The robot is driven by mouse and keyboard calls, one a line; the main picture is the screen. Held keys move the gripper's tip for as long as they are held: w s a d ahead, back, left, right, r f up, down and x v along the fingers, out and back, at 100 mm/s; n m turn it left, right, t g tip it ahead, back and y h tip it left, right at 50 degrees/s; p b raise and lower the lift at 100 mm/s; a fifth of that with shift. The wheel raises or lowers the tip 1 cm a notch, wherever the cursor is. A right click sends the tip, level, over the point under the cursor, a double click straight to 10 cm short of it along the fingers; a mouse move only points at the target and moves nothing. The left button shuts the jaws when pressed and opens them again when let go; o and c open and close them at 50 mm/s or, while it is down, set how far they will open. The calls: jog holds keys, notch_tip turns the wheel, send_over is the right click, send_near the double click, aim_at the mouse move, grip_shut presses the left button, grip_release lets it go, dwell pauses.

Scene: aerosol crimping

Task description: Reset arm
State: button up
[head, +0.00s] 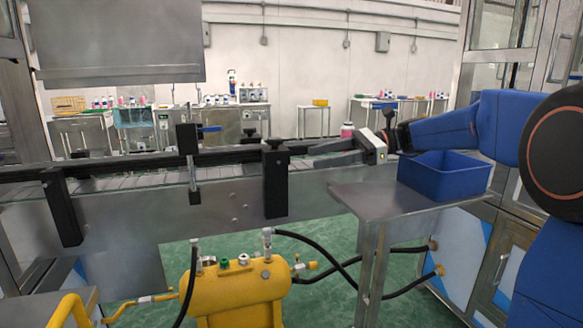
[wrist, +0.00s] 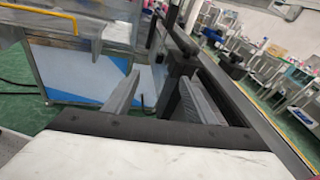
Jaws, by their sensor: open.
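My gripper (head: 316,154) reaches in from the right on my blue arm, its fingers pointing left beside the conveyor (head: 230,200). In the wrist view its two grey fingers stand apart with a clear gap between them (wrist: 164,86), and I see nothing held there. In the head view the gripper is left of and slightly above the blue bin (head: 440,190). The bin's inside floor is mostly hidden from the head camera.
The bin stands on a small metal table (head: 375,203). Black posts and clamps (head: 276,180) rise along the conveyor rail near my fingers. A yellow tank (head: 235,295) with black hoses sits below. A pink container (head: 347,130) shows behind the gripper.

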jog(key=s+d+f+n+t+h, duration=0.1)
jog(key=s+d+f+n+h, duration=0.2)
jog(key=s+f, duration=0.45)
jog(key=s+d+f+n+t+h, duration=0.1)
jog(key=s+f+n+h, duration=0.3)
jog(key=s, duration=0.7)
jog(key=s+d+f+n+t+h, duration=0.3)
jog(key=s+d+f+n+h, duration=0.5)
jog(key=s+d+f, duration=0.6)
jog(key=shift+s+d+f+n+t+h, duration=0.3)
jog(key=shift+s+d+f+n+h, duration=0.1)
jog(key=shift+s, duration=0.1)
